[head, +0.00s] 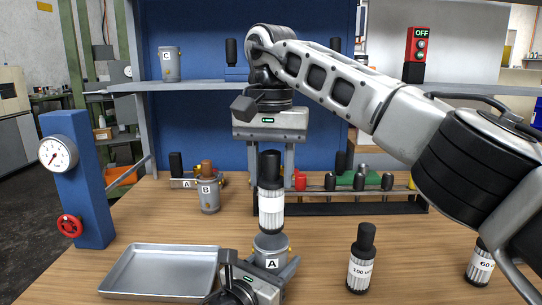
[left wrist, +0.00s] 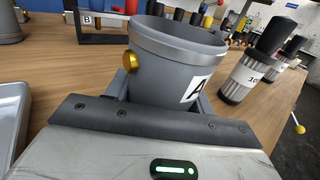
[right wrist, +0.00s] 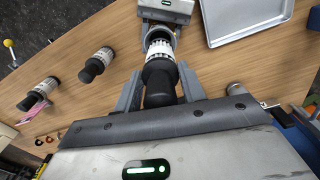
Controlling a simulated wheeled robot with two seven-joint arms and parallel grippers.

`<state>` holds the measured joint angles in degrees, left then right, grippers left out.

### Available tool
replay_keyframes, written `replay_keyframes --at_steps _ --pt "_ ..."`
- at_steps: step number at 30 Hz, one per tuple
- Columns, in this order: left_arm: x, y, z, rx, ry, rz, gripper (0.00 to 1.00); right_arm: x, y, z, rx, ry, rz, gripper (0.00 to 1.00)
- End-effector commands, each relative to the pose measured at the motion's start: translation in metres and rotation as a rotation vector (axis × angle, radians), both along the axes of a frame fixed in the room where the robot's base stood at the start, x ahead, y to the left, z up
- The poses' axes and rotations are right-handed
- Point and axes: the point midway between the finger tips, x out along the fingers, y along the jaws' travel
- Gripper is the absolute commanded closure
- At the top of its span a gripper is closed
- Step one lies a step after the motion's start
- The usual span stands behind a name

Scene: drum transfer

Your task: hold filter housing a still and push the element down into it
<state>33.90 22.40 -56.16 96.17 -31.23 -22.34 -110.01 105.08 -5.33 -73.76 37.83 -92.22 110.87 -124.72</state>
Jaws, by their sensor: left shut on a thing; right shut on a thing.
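Filter housing A (head: 271,246) is a grey cup standing upright on the table, with a brass fitting on its side in the left wrist view (left wrist: 175,75). My left gripper (head: 272,266) is shut around it. The filter element (head: 271,210) has a white pleated body and a black top. My right gripper (head: 270,178) is shut on its black top and holds it upright over the housing. In the right wrist view the element (right wrist: 160,50) is in line with the mouth.
An empty metal tray (head: 160,271) lies at front left. Two spare elements, 100 (head: 361,262) and 60 (head: 481,265), stand at right. Housing B (head: 208,195) and a rack (head: 340,208) are behind. A blue gauge post (head: 88,180) stands at left.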

Motion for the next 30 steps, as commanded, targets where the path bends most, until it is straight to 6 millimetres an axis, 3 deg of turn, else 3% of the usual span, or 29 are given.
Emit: replay_keyframes --at_steps 7,30 --pt "0.0001 -0.0001 0.0003 0.000 0.000 0.000 0.74 -0.0004 0.0000 -0.0113 0.001 0.001 0.000 0.97" --pt "0.0001 -0.0001 0.0003 0.000 0.000 0.000 0.74 -0.0006 0.0000 -0.0121 0.000 0.000 -0.001 0.97"
